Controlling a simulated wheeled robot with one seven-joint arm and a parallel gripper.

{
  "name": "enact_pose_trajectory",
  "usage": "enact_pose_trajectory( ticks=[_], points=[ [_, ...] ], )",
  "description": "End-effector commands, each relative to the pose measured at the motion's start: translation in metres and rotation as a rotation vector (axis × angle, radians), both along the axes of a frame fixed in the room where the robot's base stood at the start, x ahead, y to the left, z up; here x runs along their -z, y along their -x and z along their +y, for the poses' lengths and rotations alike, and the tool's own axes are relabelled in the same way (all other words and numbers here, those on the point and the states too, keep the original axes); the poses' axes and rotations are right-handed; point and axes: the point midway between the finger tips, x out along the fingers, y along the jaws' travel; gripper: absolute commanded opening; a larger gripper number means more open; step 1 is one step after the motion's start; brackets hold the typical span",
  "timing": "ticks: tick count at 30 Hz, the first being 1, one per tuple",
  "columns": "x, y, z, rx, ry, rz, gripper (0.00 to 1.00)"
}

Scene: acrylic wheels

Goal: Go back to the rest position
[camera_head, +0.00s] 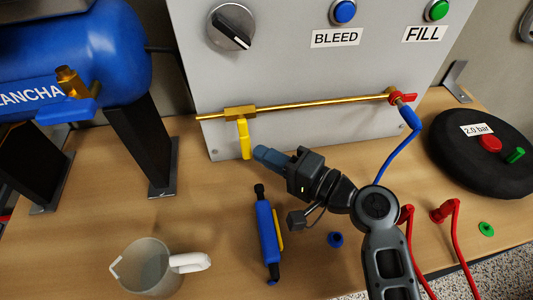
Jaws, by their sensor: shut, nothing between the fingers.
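My gripper (260,153) is at the middle of the view, at the end of my dark arm, which reaches in from the lower right. Its blue-grey fingers are shut with nothing held. The fingertips point left, just right of and below the yellow lever (244,138) on the brass pipe (310,105). Whether they touch the lever cannot be told. The lever hangs straight down from its brass valve. The pipe runs across the front of the grey panel (290,75) to a red-handled valve (401,97) on the right.
A blue tank (110,45) on black legs stands left. A clear jug (146,268) and a blue tool (266,235) are on the wooden table (215,220) in front. A black wheel (480,160), blue hose (396,157) and red hoses (455,235) are at right.

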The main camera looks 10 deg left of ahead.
Motion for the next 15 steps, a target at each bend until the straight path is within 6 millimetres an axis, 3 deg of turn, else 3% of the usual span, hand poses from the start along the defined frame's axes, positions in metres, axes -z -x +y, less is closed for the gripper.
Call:
enact_pose_trajectory(
  ticks=[9,15],
  points=[
    [-0.002,0.023,-0.043,0.004,0.0,0.001,0.0],
    [-0.004,0.034,-0.062,0.003,0.0,0.0,0.0]
  ],
)
